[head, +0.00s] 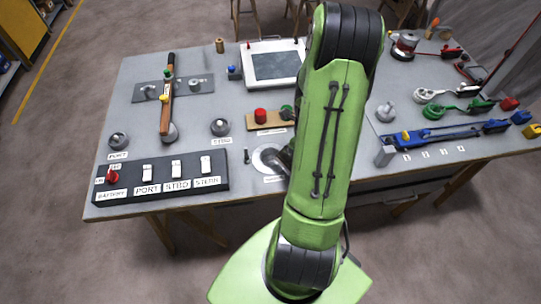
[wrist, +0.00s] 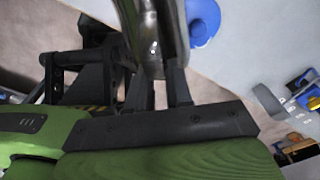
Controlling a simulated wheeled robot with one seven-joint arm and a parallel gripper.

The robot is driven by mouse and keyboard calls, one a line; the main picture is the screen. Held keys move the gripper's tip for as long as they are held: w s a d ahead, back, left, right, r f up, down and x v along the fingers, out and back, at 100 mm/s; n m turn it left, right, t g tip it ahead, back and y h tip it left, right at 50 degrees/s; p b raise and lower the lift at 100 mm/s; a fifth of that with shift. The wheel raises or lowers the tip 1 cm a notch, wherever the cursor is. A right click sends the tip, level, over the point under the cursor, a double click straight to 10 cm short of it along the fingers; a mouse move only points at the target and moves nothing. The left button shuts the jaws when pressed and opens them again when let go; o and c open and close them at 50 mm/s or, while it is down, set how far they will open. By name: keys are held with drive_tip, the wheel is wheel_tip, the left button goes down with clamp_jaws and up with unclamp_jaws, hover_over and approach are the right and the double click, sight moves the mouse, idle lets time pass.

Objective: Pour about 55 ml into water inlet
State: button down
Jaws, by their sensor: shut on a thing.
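My gripper (wrist: 160,82) is shut on a shiny metal vessel (wrist: 152,30) in the wrist view. Only part of the vessel shows, cut off by the top edge, so its contents and tilt cannot be told. In the head view my green arm hides the gripper and almost all of what it holds. A round pale metal fitting (head: 266,160) with a label below it lies near the table's front edge, just left of my arm. It may be the water inlet, but the label is too small to read.
A black switch panel (head: 160,182) lines the table's front left. A board with a red button (head: 260,115) lies behind the fitting. A framed screen (head: 275,66) lies at the back. Blue bar tools (head: 440,136) and cable reels lie right of my arm. A blue round thing (wrist: 203,20) is beside the vessel.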

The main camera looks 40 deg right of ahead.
drive_tip(key=shift+w+a+r+g+p, duration=0.1)
drive_tip(key=shift+w+r+g+p, duration=0.2)
drive_tip(key=shift+w, duration=0.2)
drive_tip(key=shift+w+r+g+p, duration=0.25)
drive_tip(key=shift+w+p, duration=0.1)
drive_tip(key=shift+w, duration=0.15)
drive_tip(key=shift+w+a+r+g+p, duration=0.1)
drive_tip(key=shift+w+r+g+p, duration=0.2)
drive_tip(key=shift+w, duration=0.2)
drive_tip(key=shift+d+f, duration=0.1)
drive_tip(key=shift+f, duration=0.05)
drive_tip(key=shift+s, duration=0.25)
drive_tip(key=shift+g, duration=0.35)
drive_tip(key=shift+w+f+g, duration=0.15)
drive_tip(key=shift+w+g, duration=0.3)
drive_tip(key=shift+g, duration=0.05)
idle(0.6)
drive_tip(key=shift+w+r+g+p, duration=0.2)
drive_tip(key=shift+w+g+p, duration=0.2)
drive_tip(key=shift+p, duration=0.05)
idle(0.4)
